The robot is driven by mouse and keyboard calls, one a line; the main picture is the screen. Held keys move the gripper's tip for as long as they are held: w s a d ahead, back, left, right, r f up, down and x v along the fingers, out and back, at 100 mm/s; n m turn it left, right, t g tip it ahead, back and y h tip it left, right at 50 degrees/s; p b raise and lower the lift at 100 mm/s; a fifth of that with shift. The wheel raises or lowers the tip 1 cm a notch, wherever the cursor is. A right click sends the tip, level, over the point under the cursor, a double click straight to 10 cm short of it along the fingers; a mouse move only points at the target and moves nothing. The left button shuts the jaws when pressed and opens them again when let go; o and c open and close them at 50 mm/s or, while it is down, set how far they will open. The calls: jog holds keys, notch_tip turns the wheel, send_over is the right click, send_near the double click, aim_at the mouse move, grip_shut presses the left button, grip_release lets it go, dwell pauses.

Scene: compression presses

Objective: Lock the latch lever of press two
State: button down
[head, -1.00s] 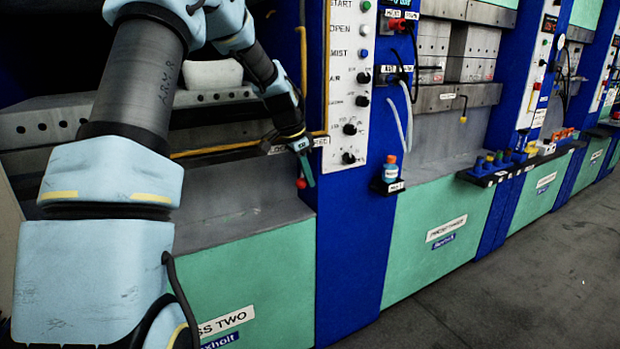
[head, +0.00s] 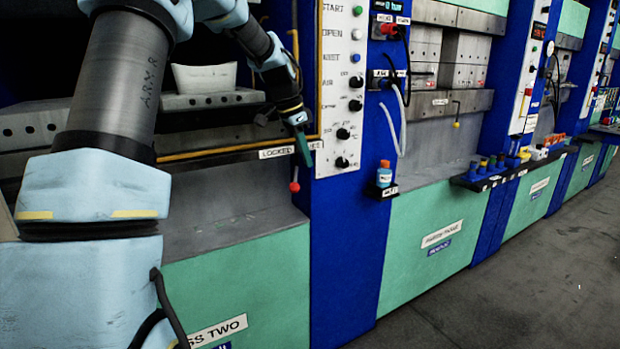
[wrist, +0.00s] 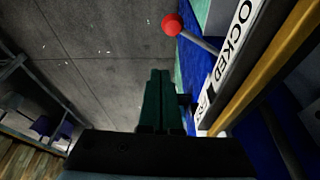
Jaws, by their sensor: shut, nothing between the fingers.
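The latch lever of press two is a thin rod with a red ball knob (head: 294,187). In the head view it hangs down below the rail near the blue post. The knob also shows in the wrist view (wrist: 172,25), with its rod running to the white label. My gripper (head: 304,152) has dark green fingers, shut and empty, just above and slightly right of the knob in the head view. In the wrist view the closed fingertips (wrist: 160,74) are apart from the knob. The label reading "LOCKED" (head: 276,153) is beside the fingers; its other end is partly hidden.
The white button panel (head: 342,95) stands just right of my gripper. A small bottle (head: 384,175) sits on a blue post ledge. The floor (head: 480,290) at right is clear.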

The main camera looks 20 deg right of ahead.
jog(key=shift+v, duration=1.05)
jog(key=s+a+f+n+y, duration=0.1)
jog(key=s+a+f+n, duration=0.3)
jog(key=s+a, duration=0.3)
jog(key=s+a+f+n+y, duration=0.1)
jog(key=s+a+f+n, duration=0.3)
jog(key=s+a+n, duration=0.2)
jog(key=s+a+f+n+t+y, duration=0.1)
jog(key=s+a+f+n, duration=0.3)
jog(key=s+a, duration=0.5)
jog(key=a+n, duration=0.1)
jog(key=a, duration=0.2)
jog(key=shift+s+a, duration=0.2)
jog(key=shift+a, duration=0.05)
jog(key=c, duration=1.6)
grip_release()
